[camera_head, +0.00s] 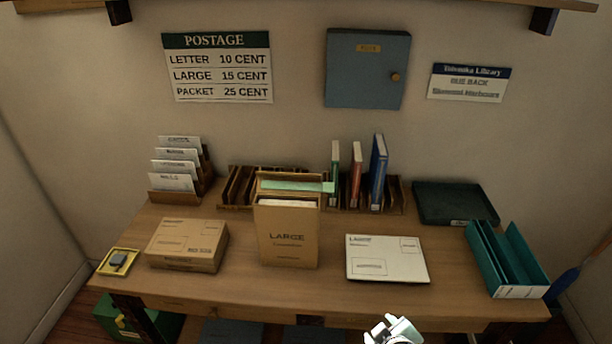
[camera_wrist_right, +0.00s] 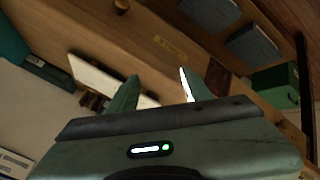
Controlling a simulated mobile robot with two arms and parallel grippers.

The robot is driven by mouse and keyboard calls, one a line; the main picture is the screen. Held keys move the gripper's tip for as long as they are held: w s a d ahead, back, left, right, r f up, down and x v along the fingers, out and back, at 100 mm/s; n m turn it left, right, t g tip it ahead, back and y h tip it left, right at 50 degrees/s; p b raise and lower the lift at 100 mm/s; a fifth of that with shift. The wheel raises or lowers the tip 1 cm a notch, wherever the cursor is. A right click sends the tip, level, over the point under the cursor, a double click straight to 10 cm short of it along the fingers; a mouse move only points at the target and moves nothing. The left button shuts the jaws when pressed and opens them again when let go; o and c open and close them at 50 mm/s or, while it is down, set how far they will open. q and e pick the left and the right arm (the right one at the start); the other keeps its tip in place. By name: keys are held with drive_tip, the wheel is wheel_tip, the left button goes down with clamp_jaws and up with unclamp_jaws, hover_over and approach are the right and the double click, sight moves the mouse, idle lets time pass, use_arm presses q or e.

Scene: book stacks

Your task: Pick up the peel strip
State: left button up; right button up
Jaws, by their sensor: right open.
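A pale green strip (camera_head: 297,186), which looks like the peel strip, lies across the top of an upright brown envelope marked LARGE (camera_head: 287,240) at the middle of the desk. Its right end sticks out past the envelope. My right gripper (camera_head: 394,329) is at the bottom of the head view, in front of the desk's front edge and well apart from the strip. In the right wrist view its fingers (camera_wrist_right: 160,92) are apart with nothing between them. I cannot make out the strip in that view. My left gripper is not in view.
A brown box (camera_head: 187,244) stands left of the envelope and a white packet (camera_head: 387,258) lies right of it. Slotted book racks stand behind. A teal holder (camera_head: 507,260) and a dark tray (camera_head: 455,203) are at the right. Bare desk lies between the envelope and packet.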

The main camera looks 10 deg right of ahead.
drive_tip(key=w+r+n+t+y, duration=0.1)
drive_tip(key=w+r+n+t, duration=0.6)
drive_tip(key=r, duration=0.6)
drive_tip(key=w+r+n+t, duration=0.4)
drive_tip(key=w+r, duration=0.4)
drive_tip(key=r, duration=0.5)
drive_tip(key=w+a+r+n+g+y, duration=0.15)
drive_tip(key=a+r+n+y, duration=0.45)
drive_tip(key=n, duration=0.6)
drive_tip(key=w+a+r+n+g+y, duration=0.15)
drive_tip(key=a+r+n+y, duration=0.3)
drive_tip(key=n+y, duration=0.5)
drive_tip(key=n+g+h+p, duration=0.1)
drive_tip(key=n+g+h, duration=0.65)
drive_tip(key=n, duration=0.85)
approach(329, 187)
drive_tip(key=shift+g+y, duration=0.25)
drive_tip(key=shift+y, duration=0.05)
drive_tip(key=p+x, duration=0.4)
drive_tip(key=x, duration=0.3)
drive_tip(key=shift+w+f, duration=0.15)
drive_tip(key=shift+w, duration=0.25)
drive_tip(key=shift+w+a+f, duration=0.15)
drive_tip(key=shift+f, duration=0.1)
clamp_jaws()
